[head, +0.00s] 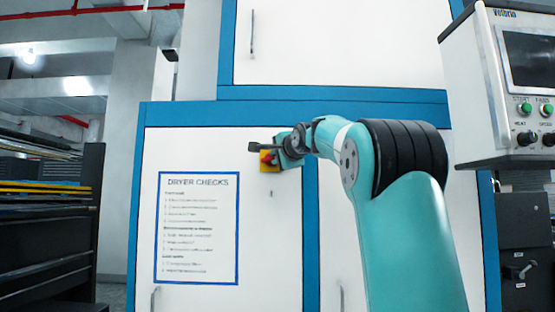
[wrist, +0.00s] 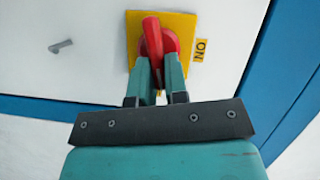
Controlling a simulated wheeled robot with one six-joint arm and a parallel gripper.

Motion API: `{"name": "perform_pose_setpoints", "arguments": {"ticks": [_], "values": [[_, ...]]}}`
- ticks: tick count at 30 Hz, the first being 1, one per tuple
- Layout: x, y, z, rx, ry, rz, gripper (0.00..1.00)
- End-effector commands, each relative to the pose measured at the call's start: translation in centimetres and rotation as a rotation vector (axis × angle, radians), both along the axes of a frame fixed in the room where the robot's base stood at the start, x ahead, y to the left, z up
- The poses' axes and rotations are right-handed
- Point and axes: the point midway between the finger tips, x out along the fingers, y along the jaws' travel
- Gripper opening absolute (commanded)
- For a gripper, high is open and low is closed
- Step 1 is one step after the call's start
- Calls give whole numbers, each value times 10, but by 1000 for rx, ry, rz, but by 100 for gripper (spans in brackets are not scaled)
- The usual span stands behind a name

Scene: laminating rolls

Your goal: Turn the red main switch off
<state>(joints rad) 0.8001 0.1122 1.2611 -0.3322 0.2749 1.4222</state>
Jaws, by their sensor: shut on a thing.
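The red main switch (wrist: 153,39) is a red rotary handle on a yellow square plate (wrist: 187,30), mounted on a white cabinet door. In the wrist view its handle points up and slightly left. A yellow label reading "ON" (wrist: 201,50) sits to the right of the plate. My gripper (wrist: 160,72) is shut on the lower part of the handle, and its fingers hide that part. In the head view the yellow plate (head: 265,161) shows at the door's upper right, with my gripper (head: 273,152) against the switch and covering most of it.
A "DRYER CHECKS" sheet (head: 198,228) hangs on the door left of the switch. A small keyhole or latch (wrist: 62,46) is on the door. A control box (head: 505,85) with green buttons stands at right. Dark racks (head: 45,230) stand at left.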

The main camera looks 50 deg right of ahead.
Motion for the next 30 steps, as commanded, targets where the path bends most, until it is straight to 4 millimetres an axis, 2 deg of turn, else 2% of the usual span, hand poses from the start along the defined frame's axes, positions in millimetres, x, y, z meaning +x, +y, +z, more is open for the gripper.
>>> {"name": "perform_pose_setpoints", "arguments": {"ticks": [12,30], "values": [[0,-2,-6,138,-158,-3,0],[0,-2,-5,162,-189,-4,0]]}}
